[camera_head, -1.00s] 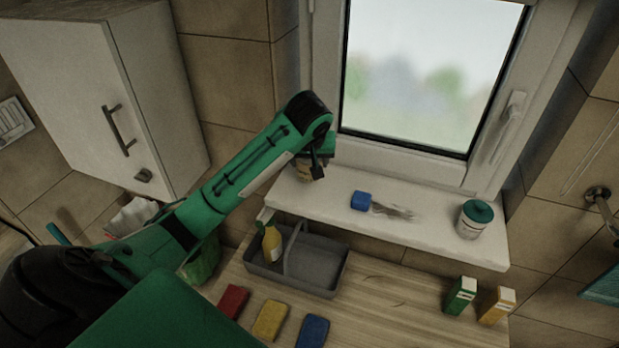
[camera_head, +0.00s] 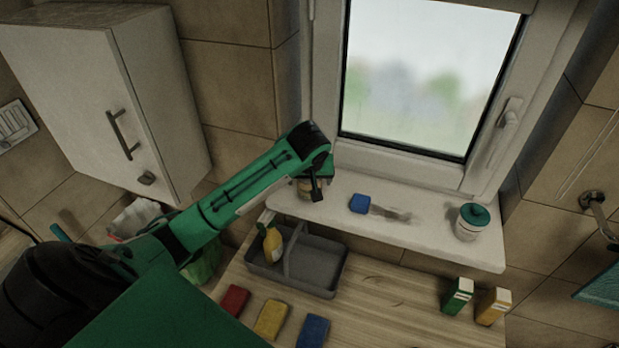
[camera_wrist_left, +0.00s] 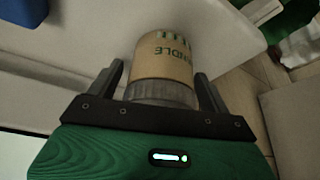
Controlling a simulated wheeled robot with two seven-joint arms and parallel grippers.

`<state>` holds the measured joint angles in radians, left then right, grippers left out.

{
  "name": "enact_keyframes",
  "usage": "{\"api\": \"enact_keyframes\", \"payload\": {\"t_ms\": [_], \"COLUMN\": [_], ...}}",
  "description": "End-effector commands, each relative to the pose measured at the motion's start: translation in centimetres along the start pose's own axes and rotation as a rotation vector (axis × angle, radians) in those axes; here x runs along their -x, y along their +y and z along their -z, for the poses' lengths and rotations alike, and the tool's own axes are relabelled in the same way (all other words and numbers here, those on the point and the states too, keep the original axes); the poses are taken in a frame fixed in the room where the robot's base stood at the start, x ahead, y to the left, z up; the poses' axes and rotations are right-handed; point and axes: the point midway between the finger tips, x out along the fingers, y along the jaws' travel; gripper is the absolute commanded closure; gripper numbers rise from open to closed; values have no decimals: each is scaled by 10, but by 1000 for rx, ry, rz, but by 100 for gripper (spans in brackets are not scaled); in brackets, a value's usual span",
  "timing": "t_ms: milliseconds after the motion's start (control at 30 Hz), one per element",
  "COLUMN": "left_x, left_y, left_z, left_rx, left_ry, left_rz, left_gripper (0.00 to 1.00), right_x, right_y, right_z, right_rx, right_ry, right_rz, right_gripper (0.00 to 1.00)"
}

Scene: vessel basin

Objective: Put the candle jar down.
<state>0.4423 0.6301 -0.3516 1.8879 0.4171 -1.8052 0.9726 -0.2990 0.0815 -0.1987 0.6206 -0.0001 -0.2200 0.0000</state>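The candle jar (camera_wrist_left: 163,57) has a tan label with green lettering and a grey lid. In the left wrist view it is between the two fingers of my left gripper (camera_wrist_left: 161,78), which flank the lid closely and appear shut on it. In the head view my left gripper (camera_head: 316,178) is over the left end of the white window sill (camera_head: 340,222), with the candle jar (camera_head: 304,188) partly hidden under it. The jar's base is at or just above the sill; contact cannot be told. My right gripper is not in view.
A blue sponge (camera_head: 359,203) lies on the sill beside a dark smear. Below, a grey caddy (camera_head: 310,264) holds a yellow bottle (camera_head: 272,245). The sill between sponge and gripper is narrow.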

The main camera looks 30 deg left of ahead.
Motion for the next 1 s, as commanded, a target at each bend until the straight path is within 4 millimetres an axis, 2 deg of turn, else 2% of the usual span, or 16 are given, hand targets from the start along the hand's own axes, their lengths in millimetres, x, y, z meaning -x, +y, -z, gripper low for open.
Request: {"api": "enact_keyframes", "payload": {"t_ms": [367,467,600,633,700,833,1000], "left_x": [8,21,50,66,83,103,116], "left_y": [1,1,1,0,-2,-1,0], "left_z": [1,0,0,4,5,4,2], "left_rx": [0,0,0,-1,-3,-2,-2], "left_ry": [1,4,5,8,7,6,3], "left_rz": [-2,-4,-6,-2,3,3,0], "left_gripper": [19,19,19,19,19,19,19], "right_x": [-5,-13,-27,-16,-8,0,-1], "right_y": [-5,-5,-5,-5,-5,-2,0], "right_z": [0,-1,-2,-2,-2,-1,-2], "right_rx": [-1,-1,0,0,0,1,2], "right_ry": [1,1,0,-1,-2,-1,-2], "right_rz": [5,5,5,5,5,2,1], "right_gripper": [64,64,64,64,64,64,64]}}
